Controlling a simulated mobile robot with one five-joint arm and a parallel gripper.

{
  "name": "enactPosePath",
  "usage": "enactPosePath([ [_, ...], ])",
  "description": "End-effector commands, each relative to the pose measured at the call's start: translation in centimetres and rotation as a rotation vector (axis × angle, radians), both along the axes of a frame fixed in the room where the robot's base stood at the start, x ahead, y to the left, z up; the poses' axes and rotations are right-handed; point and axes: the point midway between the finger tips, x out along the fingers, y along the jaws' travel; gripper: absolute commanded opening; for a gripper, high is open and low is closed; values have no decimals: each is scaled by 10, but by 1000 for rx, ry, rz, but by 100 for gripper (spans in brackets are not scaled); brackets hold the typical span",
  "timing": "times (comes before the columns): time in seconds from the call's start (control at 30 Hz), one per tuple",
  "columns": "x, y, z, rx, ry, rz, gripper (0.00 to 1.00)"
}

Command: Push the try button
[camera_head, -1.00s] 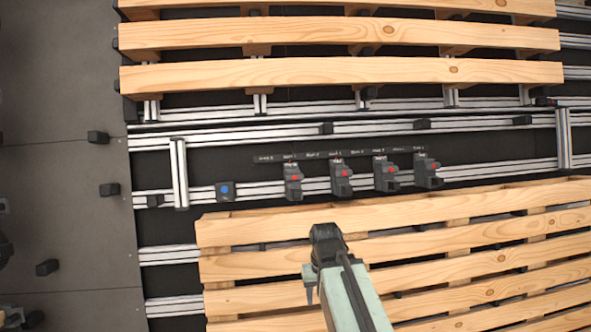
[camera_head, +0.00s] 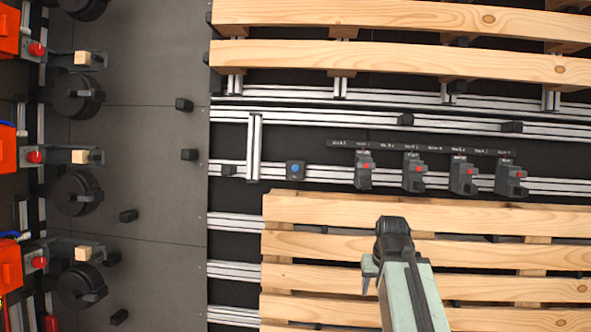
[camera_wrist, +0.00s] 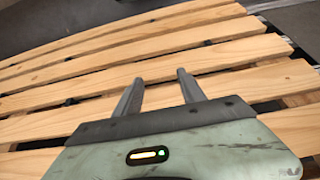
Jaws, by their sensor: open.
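A small dark box with a blue button (camera_head: 295,169) sits on the aluminium rail in the head view. To its right, several dark modules with red buttons stand in a row, the nearest to it being this one (camera_head: 364,170). The small labels above them are too small to read, so I cannot tell which button is named "try". My gripper (camera_wrist: 158,80) is open and empty, with its two fingers apart over wooden slats in the wrist view. In the head view my gripper (camera_head: 393,226) is below the row of modules and right of the blue button, apart from both.
A wooden pallet (camera_head: 310,245) lies under my arm. Another pallet (camera_head: 380,55) lies beyond the rails. An upright aluminium bar (camera_head: 254,147) stands left of the blue button. Orange machines (camera_head: 9,147) line the far left. Grey floor (camera_head: 150,85) between is mostly open, with small black blocks.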

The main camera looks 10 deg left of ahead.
Motion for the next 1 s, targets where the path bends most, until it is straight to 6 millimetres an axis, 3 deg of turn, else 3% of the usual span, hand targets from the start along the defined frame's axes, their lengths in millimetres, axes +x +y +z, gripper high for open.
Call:
enactPosePath([
  [0.03,0,0,0,0,0,0,42],
  [0.2,0,0,0,0,0,0,0],
  [1.0,0,0,0,0,0,0,0],
])
